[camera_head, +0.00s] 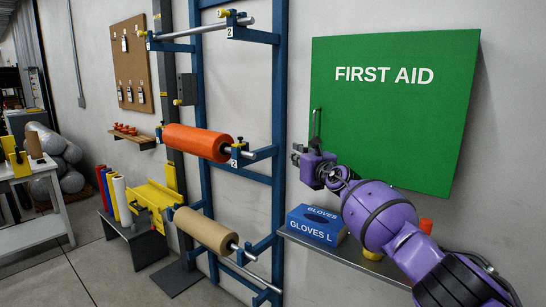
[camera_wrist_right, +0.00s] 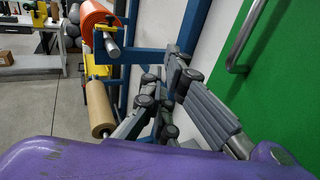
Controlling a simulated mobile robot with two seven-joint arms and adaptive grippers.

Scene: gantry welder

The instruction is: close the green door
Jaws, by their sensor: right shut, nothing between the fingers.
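The green door (camera_head: 395,110), marked FIRST AID, is on the wall at the right of the head view. It also fills the right side of the right wrist view (camera_wrist_right: 285,80). Its metal handle (camera_head: 316,128) is near its left edge and also shows in the wrist view (camera_wrist_right: 240,45). A gap behind the door cannot be made out. My right gripper (camera_head: 297,154) is shut and empty, just left of the door's lower left corner and below the handle, apart from the handle. Its fingers show in the wrist view (camera_wrist_right: 178,80). My left gripper is out of view.
A shelf (camera_head: 345,259) below the door bears a blue glove box (camera_head: 316,225) and an orange-topped item (camera_head: 425,226). A blue rack (camera_head: 280,110) with an orange roll (camera_head: 197,141) and a brown roll (camera_head: 205,231) stands to the left. My purple right arm covers part of the shelf.

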